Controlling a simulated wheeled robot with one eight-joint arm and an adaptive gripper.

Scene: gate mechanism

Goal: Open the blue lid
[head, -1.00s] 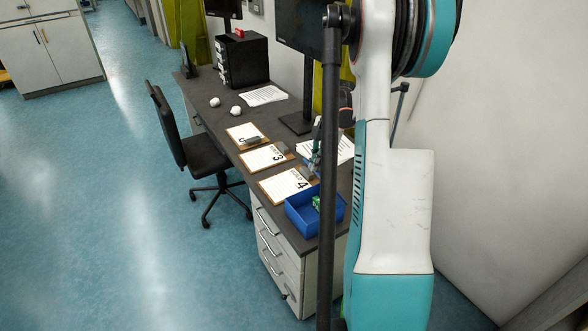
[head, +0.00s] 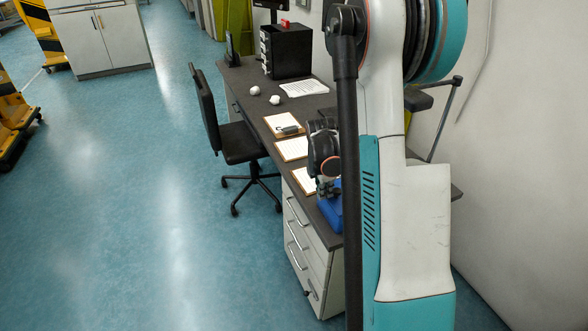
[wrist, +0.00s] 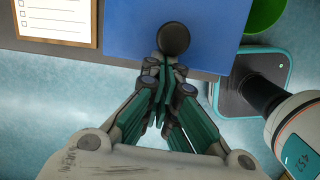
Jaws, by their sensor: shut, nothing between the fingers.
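The blue lid (wrist: 130,30) shows in the wrist view as a flat blue surface with a dark round knob (wrist: 173,38) near its front edge. In the head view, a blue object (head: 329,214) sits at the near end of the desk, mostly hidden by my arm. My gripper (wrist: 163,64) is shut and empty. Its fingertips overlap the knob's lower edge in the wrist view; I cannot tell whether they touch it. In the head view my gripper (head: 328,188) is over the blue object, partly hidden.
Clipboards with paper (head: 291,149) lie along the dark desk (head: 247,95). A black drawer box (head: 287,50) stands at the back. An office chair (head: 237,140) is left of the desk, with open floor beyond. A green round object (wrist: 264,12) lies beside the lid.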

